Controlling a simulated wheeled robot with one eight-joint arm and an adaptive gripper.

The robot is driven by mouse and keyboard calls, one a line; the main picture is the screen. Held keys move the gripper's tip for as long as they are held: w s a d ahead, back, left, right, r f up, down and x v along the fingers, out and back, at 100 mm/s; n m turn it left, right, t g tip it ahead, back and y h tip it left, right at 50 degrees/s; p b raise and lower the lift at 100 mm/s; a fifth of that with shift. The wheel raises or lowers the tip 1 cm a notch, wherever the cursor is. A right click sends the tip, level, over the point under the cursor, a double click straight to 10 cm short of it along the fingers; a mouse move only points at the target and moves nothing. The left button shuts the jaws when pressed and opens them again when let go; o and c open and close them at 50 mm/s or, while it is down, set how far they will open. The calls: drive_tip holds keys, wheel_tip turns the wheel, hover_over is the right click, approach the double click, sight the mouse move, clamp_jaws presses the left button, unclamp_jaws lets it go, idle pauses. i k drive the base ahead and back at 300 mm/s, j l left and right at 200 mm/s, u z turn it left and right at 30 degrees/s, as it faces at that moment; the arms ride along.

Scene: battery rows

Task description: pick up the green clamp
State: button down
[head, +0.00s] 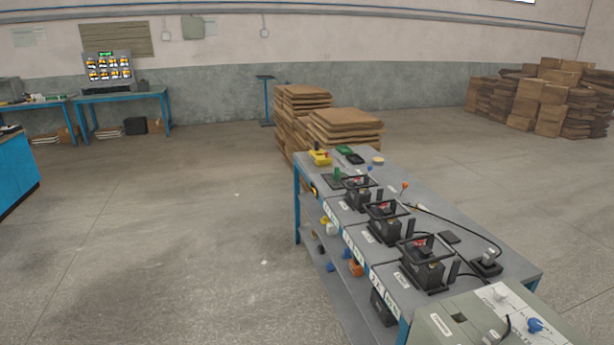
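Two small green things are on the grey workbench (400,185), and both are too small to tell for sure which is the green clamp. One is a small upright green piece (337,174) at the left edge, beside the farthest black battery unit (357,198). The other is a flat green piece (344,149) near the far end, behind a yellow tool (319,158). Nothing visibly holds either one. My gripper is not in view.
Several black battery units with handle frames line the bench, the nearest (423,268) to the right. A cable runs to a black device (486,264). A grey-green box (465,322) stands in front. Stacked cardboard (345,128) is behind the bench. Floor to the left is clear.

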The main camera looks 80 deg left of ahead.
sight(336, 175)
drive_tip(key=u, duration=2.6)
drive_tip(key=i+j+z, duration=0.25)
drive_tip(key=i+j, duration=0.15)
drive_tip(key=i, duration=0.4)
drive_tip(key=i+j+z, duration=0.3)
drive_tip(key=i+j, duration=0.3)
drive_tip(key=i, duration=0.2)
drive_tip(key=i+j+z, duration=0.25)
drive_tip(key=i+j, duration=0.45)
drive_tip(key=i+j+z, duration=0.25)
drive_tip(key=i+j, duration=0.35)
drive_tip(key=j, duration=0.3)
